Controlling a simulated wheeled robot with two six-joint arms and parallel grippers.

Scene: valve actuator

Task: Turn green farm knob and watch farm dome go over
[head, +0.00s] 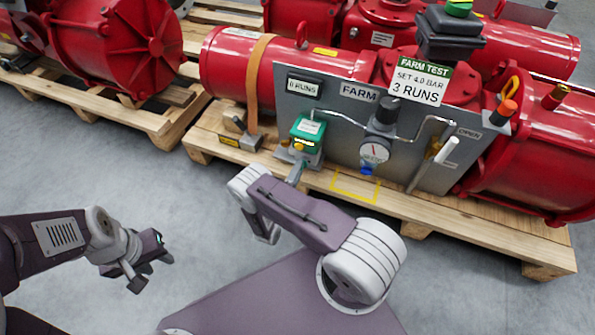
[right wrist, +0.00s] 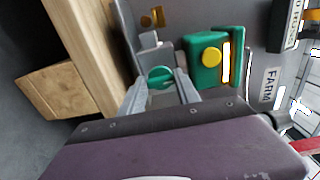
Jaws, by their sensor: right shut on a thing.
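The green farm knob (right wrist: 160,76) sits between the fingers of my right gripper (right wrist: 161,88), which is shut on it. In the head view my right gripper (head: 296,172) reaches the panel's lower left, and its own wrist hides the knob. A green box (head: 308,130) with a yellow button is just above it; the box also shows in the right wrist view (right wrist: 208,74). The farm dome (head: 450,33) is a dark housing with a green and yellow top, at the upper right. My left gripper (head: 152,272) is open and empty, over the floor at the lower left.
The grey FARM panel (head: 340,127) carries a gauge (head: 374,153), a "0 RUNS" counter (head: 304,86) and a white-handled lever (head: 446,150). A sign (head: 418,81) reads "SET 4.0 BAR 3 RUNS". Red actuators (head: 240,65) lie on wooden pallets (head: 480,220). The floor at left is clear.

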